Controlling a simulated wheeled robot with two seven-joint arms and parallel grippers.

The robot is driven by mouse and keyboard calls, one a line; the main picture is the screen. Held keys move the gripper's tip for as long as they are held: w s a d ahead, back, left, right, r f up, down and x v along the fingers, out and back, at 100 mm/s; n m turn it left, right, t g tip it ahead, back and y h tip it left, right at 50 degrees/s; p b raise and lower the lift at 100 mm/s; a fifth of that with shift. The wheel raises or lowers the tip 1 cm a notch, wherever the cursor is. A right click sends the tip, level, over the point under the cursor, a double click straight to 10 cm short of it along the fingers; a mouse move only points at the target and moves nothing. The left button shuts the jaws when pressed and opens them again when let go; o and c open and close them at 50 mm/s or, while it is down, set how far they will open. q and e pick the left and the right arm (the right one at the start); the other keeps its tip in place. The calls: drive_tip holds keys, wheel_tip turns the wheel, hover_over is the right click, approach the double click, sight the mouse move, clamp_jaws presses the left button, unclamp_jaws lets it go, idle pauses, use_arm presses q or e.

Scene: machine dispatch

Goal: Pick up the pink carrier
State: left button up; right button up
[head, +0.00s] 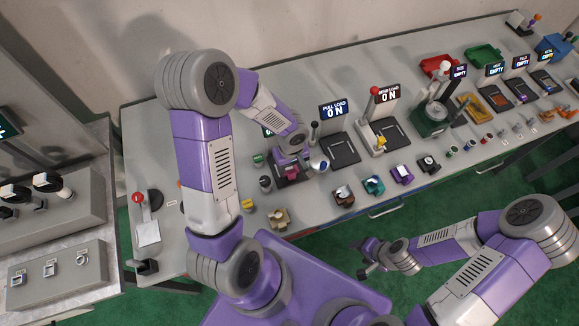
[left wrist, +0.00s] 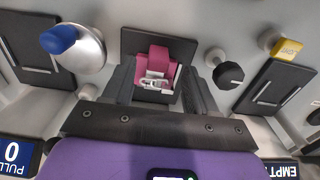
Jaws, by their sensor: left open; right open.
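The pink carrier (head: 291,173) sits on a dark square plate on the long table, partly hidden by my left arm in the head view. In the left wrist view the pink carrier (left wrist: 153,50) shows a white, clip-like part at its near side. My left gripper (head: 290,162) is above it, pointing down. In the left wrist view the open fingers (left wrist: 158,88) stand to either side of the carrier's near end; contact cannot be told. My right gripper (head: 366,260) is open and empty, off the table's front edge above the green floor.
A silver dome with a blue knob (left wrist: 75,45) stands left of the carrier's plate, and a black knob (left wrist: 228,75) stands to its right. Several small coloured carriers, such as the teal one (head: 374,185), line the table's front edge. Signs stand behind the plates.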

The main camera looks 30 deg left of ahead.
sight(291, 170)
use_arm(q)
drive_tip(key=f, duration=0.2)
drive_tip(key=shift+w+f, duration=0.2)
drive_tip(key=shift+f, duration=0.4)
clamp_jaws()
